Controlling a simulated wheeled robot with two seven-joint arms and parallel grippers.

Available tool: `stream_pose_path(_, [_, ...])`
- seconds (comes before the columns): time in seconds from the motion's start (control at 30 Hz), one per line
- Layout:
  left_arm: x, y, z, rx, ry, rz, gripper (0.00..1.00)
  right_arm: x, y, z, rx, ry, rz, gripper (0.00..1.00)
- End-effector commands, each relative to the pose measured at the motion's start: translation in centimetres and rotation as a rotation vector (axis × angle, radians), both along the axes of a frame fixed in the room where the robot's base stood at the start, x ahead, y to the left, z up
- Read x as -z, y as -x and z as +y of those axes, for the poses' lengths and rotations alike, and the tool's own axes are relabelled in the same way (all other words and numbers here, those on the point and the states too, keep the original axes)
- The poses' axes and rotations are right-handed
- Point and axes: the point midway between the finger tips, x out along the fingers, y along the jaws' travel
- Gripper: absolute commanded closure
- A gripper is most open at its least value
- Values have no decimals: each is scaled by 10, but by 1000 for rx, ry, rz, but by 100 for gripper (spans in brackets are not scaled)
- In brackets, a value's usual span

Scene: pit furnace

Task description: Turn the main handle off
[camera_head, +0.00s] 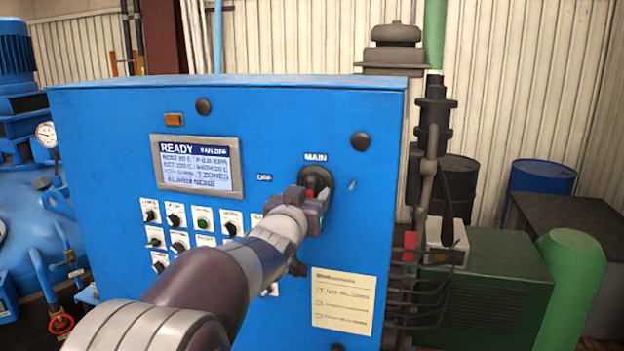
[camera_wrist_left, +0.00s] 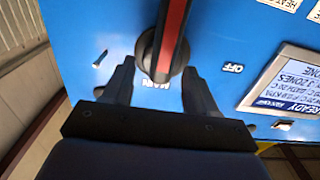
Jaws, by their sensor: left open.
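The main handle is a black rotary handle with a red stripe, on the blue control panel (camera_head: 120,125) under the MAIN label. In the head view its dark round part (camera_head: 318,178) shows just behind my left gripper (camera_head: 308,198), which covers much of it. In the left wrist view the handle (camera_wrist_left: 168,45) is between the two spread fingers of my left gripper (camera_wrist_left: 158,82). Gaps show on both sides, so the fingers are open around it without closing on it. The OFF label (camera_wrist_left: 233,68) is to one side of the handle. My right gripper is not in view.
The panel has a READY screen (camera_head: 196,164), rows of small switches (camera_head: 178,215) and a paper note (camera_head: 343,300). A grey and green pipe (camera_head: 433,130) and a green box (camera_head: 490,290) stand to the right. Blue machinery (camera_head: 25,200) is at the left.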

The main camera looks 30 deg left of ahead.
Motion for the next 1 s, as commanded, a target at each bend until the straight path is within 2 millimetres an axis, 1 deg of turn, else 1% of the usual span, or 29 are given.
stream_pose_path(0.03, [-4,-8,2,0,1,3,43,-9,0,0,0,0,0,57])
stream_pose_path(0.1, [-3,-18,4,0,0,2,43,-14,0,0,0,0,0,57])
stream_pose_path(0.2, [-1,-26,6,-1,-1,2,43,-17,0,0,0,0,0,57])
stream_pose_path(0.3, [0,-29,7,-1,0,2,43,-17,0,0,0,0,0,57])
stream_pose_path(0.5, [1,-29,7,-1,0,2,43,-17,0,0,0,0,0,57])
stream_pose_path(0.53, [1,-29,7,-1,0,2,46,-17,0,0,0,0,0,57])
stream_pose_path(0.57, [1,-29,7,-1,0,2,56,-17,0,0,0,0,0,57])
stream_pose_path(0.6, [1,-29,7,0,0,2,69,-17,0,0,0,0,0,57])
stream_pose_path(0.67, [1,-29,7,0,-1,2,88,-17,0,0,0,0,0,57])
stream_pose_path(0.7, [1,-29,7,0,-1,1,100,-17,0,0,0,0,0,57])
stream_pose_path(1.0, [1,-30,7,0,-5,1,100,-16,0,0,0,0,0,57])
